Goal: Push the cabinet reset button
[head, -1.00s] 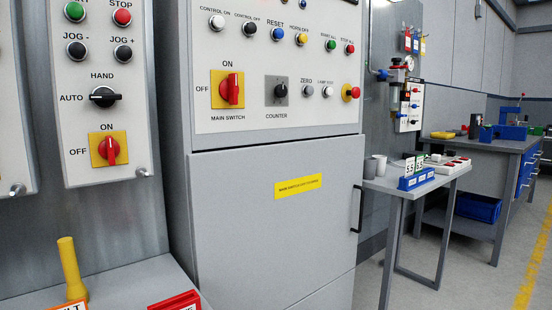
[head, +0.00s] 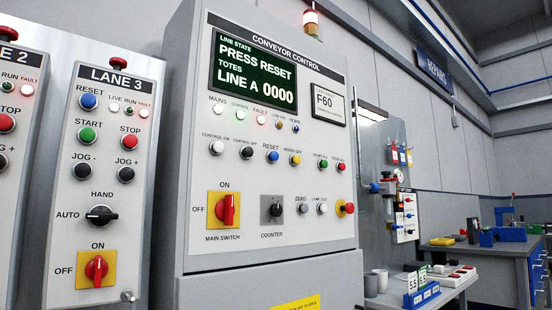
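The conveyor control cabinet (head: 262,262) stands in the middle of the head view, with its panel facing me. Its blue RESET button (head: 272,156) sits in the row below the indicator lamps, between the black CONTROL OFF button (head: 247,153) and the yellow HORN OFF button (head: 295,159). The cabinet's screen (head: 252,72) reads "PRESS RESET" and "LINE A 0000". The red main switch (head: 226,210) has its handle upright, toward ON. My gripper does not show in this view.
A Lane 3 box (head: 103,180) at left has its own blue RESET button (head: 88,101). A workbench (head: 500,255) is farther right. A red beacon (head: 311,20) tops the cabinet.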

